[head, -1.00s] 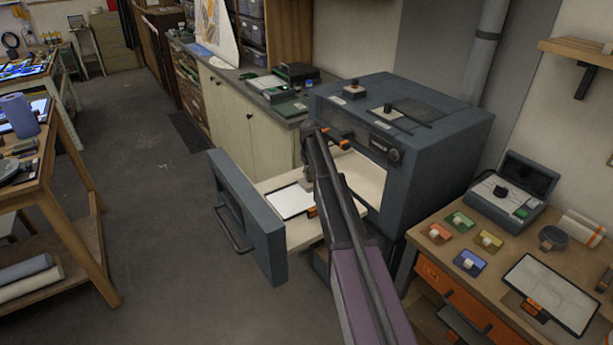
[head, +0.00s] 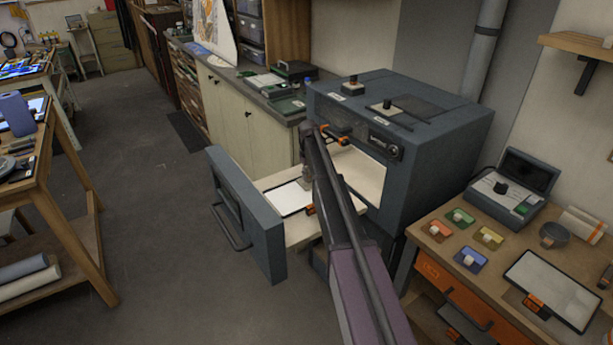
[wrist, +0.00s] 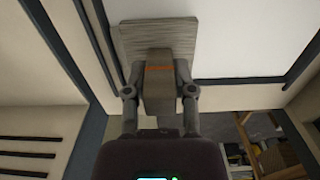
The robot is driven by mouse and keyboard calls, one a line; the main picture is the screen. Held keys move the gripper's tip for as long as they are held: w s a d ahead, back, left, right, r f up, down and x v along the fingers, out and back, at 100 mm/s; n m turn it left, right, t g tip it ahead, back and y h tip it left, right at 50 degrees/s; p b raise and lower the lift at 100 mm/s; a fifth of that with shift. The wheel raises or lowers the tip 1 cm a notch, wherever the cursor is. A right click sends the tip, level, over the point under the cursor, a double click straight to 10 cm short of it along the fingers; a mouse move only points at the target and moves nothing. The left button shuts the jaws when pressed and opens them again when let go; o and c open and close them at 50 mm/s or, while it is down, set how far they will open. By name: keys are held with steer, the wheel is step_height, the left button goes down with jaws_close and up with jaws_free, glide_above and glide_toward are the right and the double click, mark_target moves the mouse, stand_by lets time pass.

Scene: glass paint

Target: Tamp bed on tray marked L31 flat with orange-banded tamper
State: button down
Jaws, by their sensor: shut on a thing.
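My gripper (wrist: 160,100) is shut on the orange-banded tamper (wrist: 158,70), a grey block handle with an orange band and a wide, flat grey plate. The plate overlaps one side of the white bed (wrist: 245,35) in a dark-rimmed tray (wrist: 245,80). I cannot tell whether the plate touches the bed. In the head view the tray (head: 287,199) lies on the pale floor of the pulled-out kiln drawer, with an orange tag at its right. My arm partly hides the tray and gripper there. The tag's lettering is too small to read.
The blue-grey drawer front (head: 245,215) stands left of the tray, and the kiln body (head: 440,150) rises to its right. Another tray (head: 555,288) with a pale bed and orange tag lies on the right bench, near several coloured blocks.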

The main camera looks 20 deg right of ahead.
steer(key=shift+s+f+b, duration=0.1)
steer(key=shift+f+b, duration=0.15)
steer(key=shift+b, duration=0.1)
stand_by(1.4)
steer(key=shift+r+p, duration=1.1)
steer(key=shift+p, duration=0.05)
steer(key=shift+r+p, duration=2)
